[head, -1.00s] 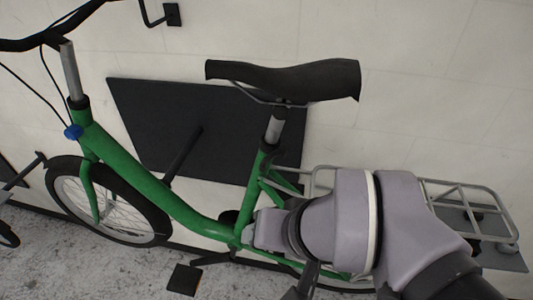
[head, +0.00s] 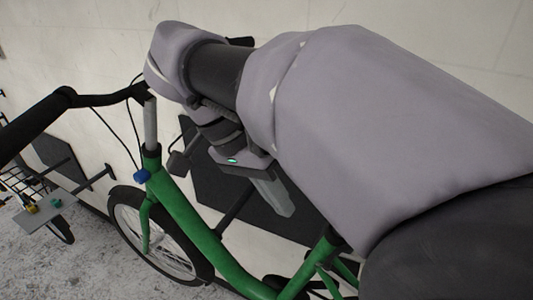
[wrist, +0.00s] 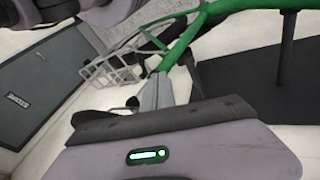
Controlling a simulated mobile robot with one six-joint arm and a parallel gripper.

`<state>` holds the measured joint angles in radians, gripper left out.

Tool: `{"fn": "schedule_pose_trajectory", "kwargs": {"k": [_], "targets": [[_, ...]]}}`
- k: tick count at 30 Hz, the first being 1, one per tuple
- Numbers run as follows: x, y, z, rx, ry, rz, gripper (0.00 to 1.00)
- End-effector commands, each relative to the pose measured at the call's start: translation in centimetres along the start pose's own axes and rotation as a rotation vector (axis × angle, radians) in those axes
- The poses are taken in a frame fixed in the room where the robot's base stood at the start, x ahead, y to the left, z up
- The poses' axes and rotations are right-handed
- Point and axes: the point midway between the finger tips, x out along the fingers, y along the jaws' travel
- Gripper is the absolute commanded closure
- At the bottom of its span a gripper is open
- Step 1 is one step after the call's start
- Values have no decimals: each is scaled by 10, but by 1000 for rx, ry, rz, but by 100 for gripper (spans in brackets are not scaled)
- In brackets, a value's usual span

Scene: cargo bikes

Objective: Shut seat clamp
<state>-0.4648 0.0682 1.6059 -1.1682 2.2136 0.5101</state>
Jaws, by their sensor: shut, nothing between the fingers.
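The green bike's frame (head: 192,222) crosses the lower head view. Its saddle is hidden behind my raised arm. The seat clamp is not visible in the head view, and I cannot make it out in the wrist view. My gripper (head: 286,208) points down and right in the head view, in front of the dark wall panel. Its fingers are shut and empty, and it appears apart from the bike. In the wrist view my gripper (wrist: 158,80) points up the picture towards green frame tubes (wrist: 230,12).
The handlebar (head: 105,98) reaches across the left of the head view. A dark panel (head: 222,195) stands against the pale wall. Another bike's basket (head: 22,178) shows at far left. The rear rack (wrist: 115,68) is in the wrist view. Open floor lies at lower left.

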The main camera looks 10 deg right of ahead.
Motion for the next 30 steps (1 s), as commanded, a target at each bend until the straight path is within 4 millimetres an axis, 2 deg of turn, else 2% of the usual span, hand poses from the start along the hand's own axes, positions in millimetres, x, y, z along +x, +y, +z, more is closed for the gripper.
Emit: {"fn": "schedule_pose_trajectory", "kwargs": {"k": [1, 4, 15, 20, 30], "targets": [[-12, -8, 0, 46, 18, 26, 100], [-21, -16, 1, 119, 41, 57, 100], [-17, -17, 1, 134, 42, 63, 100], [10, -16, 1, 134, 42, 63, 100], [82, -10, -2, 133, 41, 64, 100]]}}
